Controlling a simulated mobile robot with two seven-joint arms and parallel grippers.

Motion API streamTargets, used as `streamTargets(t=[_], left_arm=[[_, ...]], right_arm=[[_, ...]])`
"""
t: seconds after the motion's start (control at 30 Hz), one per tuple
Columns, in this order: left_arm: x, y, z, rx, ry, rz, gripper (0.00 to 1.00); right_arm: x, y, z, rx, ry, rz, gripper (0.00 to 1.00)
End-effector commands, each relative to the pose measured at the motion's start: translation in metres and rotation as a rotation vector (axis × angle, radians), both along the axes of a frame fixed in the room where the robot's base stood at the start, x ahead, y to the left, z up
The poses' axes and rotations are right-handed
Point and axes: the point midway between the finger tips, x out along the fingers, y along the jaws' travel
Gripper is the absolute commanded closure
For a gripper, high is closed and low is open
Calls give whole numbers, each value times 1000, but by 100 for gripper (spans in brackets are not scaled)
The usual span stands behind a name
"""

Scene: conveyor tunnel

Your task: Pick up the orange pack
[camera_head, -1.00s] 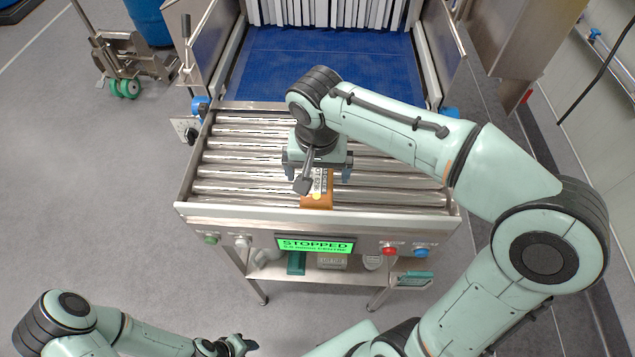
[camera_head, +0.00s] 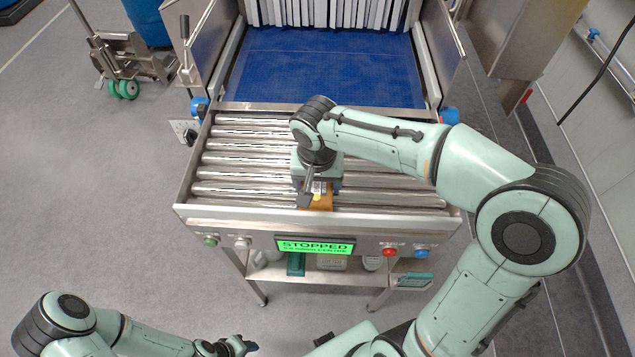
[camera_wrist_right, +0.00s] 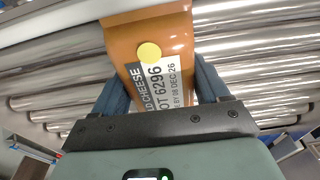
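The orange pack (camera_head: 321,202) lies on the front rollers of the conveyor, near the front rail. In the right wrist view the pack (camera_wrist_right: 150,36) shows a white cheese label with printed lot and date text and a yellow dot. My right gripper (camera_head: 318,187) is over it from above, with one finger along each long side. The fingers (camera_wrist_right: 160,88) appear to press against the pack's sides. Part of the pack is hidden under the gripper. My left gripper (camera_head: 243,346) is low at the picture's bottom edge, away from the conveyor; its finger opening is unclear.
The roller bed (camera_head: 390,190) is otherwise clear. A blue belt (camera_head: 330,65) leads back to a strip curtain (camera_head: 335,12). The front panel has a green "STOPPED" display (camera_head: 315,246) and buttons. A shelf below (camera_head: 345,272) holds small items.

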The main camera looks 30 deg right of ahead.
Motion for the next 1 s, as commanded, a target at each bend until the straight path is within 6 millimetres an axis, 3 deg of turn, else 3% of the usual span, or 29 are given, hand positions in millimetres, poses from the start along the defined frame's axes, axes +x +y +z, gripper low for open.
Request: streamTargets(t=[0.33, 0.53, 0.67, 1.0], left_arm=[[0, 0, 0, 0, 0, 0, 57], [3, 0, 4, 0, -3, 0, 57], [8, 0, 8, 0, -9, 0, 57], [32, 0, 31, 0, -37, 0, 57]], right_arm=[[1, 0, 3, 0, -4, 0, 73], [1, 0, 21, 0, -7, -2, 73], [2, 1, 46, 1, -10, 1, 73], [3, 1, 144, 1, -13, 2, 73]])
